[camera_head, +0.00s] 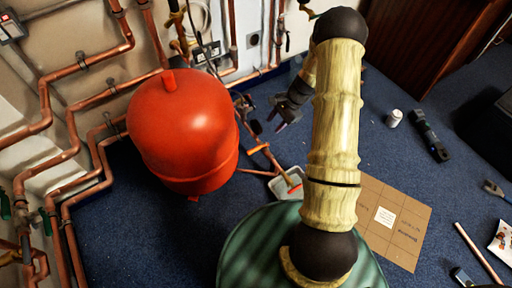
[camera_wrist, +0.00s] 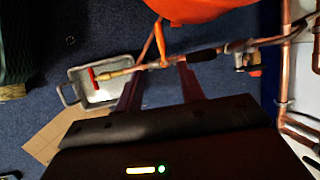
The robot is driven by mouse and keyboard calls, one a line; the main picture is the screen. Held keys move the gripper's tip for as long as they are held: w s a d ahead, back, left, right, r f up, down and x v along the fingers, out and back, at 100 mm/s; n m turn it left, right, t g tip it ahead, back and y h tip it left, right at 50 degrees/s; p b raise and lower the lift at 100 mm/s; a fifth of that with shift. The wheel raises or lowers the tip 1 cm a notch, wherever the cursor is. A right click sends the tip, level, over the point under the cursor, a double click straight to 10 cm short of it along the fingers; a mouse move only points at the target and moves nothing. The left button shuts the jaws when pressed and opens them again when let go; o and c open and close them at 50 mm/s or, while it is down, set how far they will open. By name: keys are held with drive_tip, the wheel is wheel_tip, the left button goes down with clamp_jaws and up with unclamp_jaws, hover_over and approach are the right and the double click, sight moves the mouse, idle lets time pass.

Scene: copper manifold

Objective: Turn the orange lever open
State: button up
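The orange lever (camera_wrist: 161,38) sits on a thin copper pipe (camera_wrist: 125,71) in the wrist view, pointing up in the picture, across the pipe. My gripper (camera_wrist: 160,70) is open and empty. Its two dark fingers reach toward the pipe, one on each side of the lever's base. I cannot tell how far the fingertips are from the lever. In the head view my gripper (camera_head: 281,126) is up and right of the lever.
A big red tank (camera_head: 183,130) stands left of my arm. A red handle (camera_wrist: 92,75) ends the pipe over a grey tray (camera_wrist: 72,94). Copper pipes (camera_head: 75,120) line the left wall. Cardboard (camera_head: 405,225) lies on the blue floor.

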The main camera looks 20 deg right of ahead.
sight(254, 149)
drive_tip(key=b+x, duration=0.8)
drive_tip(key=x, duration=0.9)
drive_tip(key=shift+a+f, duration=0.1)
drive_tip(key=shift+f, duration=0.1)
clamp_jaws()
